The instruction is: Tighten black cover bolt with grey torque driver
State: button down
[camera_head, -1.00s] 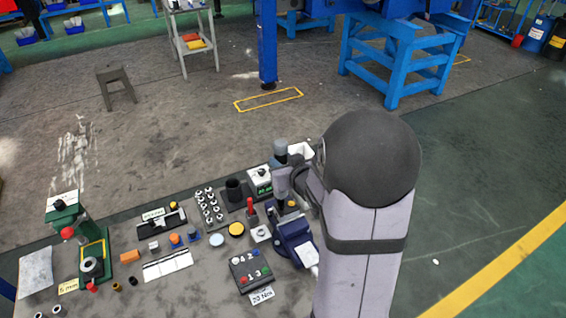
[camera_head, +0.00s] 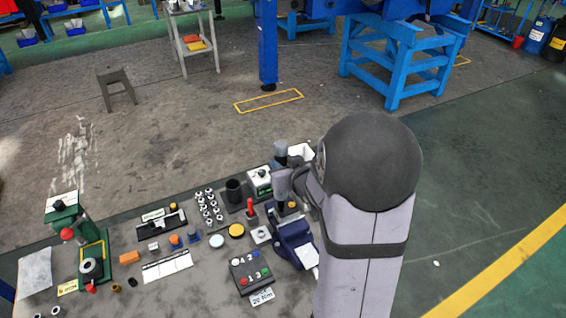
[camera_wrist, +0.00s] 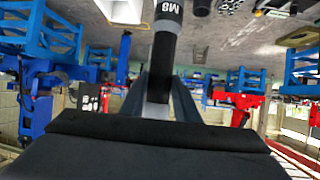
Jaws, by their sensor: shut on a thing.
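The grey torque driver (camera_head: 281,148) stands roughly upright in the head view, its grey top above my gripper (camera_head: 284,183). In the wrist view, a dark part of the driver (camera_wrist: 166,40) marked "M8" shows between the fingers of my gripper (camera_wrist: 157,85), which is shut on it. The driver's lower end is over or beside the dark blue vise (camera_head: 293,234) on the bench; I cannot tell whether it touches anything. I cannot make out the black cover bolt; my gripper and arm hide part of that area.
A red-handled tool (camera_head: 250,207), a dark cup (camera_head: 233,190) and a tray of sockets (camera_head: 208,208) stand to the left. A green press (camera_head: 92,262) is at the far left.

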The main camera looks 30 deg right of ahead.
jog(key=shift+f+b, duration=0.65)
jog(key=shift+f, duration=0.15)
dwell(4.2)
jog(key=shift+r, duration=0.15)
